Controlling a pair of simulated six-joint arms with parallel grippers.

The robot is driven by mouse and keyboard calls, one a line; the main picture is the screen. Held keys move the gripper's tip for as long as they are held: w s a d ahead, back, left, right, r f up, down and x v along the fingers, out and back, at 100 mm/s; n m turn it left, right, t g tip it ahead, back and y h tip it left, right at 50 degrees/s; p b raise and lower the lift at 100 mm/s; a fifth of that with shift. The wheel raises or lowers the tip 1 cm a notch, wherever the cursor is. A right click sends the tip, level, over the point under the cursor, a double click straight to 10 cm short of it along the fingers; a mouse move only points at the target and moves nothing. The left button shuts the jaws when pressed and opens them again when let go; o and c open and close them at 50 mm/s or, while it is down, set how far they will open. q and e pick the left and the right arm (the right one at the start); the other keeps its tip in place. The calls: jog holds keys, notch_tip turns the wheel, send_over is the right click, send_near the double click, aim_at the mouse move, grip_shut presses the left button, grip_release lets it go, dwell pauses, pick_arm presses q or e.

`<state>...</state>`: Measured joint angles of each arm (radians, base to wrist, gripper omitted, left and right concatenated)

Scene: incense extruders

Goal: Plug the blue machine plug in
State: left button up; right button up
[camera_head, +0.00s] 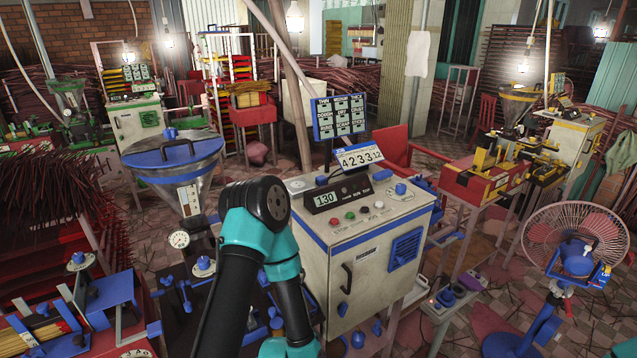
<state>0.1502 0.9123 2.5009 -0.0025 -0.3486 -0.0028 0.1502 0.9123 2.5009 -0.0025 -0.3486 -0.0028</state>
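A small blue piece (446,297) that looks like the blue machine plug is at a pale power strip (437,309) on a low stand, right of the white control cabinet (352,264). It is too small to tell whether it is seated in a socket or only resting there. A small red light shows beside it. One of my arms, black and teal, rises from the bottom edge and bends back down in front of the cabinet. Its gripper is below the frame. My other gripper does not show.
The blue-lidded hopper (175,172) stands left of the cabinet. A pink-bladed fan (575,245) with a blue base stands at the right. A purple item (474,281) lies behind the strip. A red and yellow machine (487,178) is behind. Some tiled floor is open between stand and fan.

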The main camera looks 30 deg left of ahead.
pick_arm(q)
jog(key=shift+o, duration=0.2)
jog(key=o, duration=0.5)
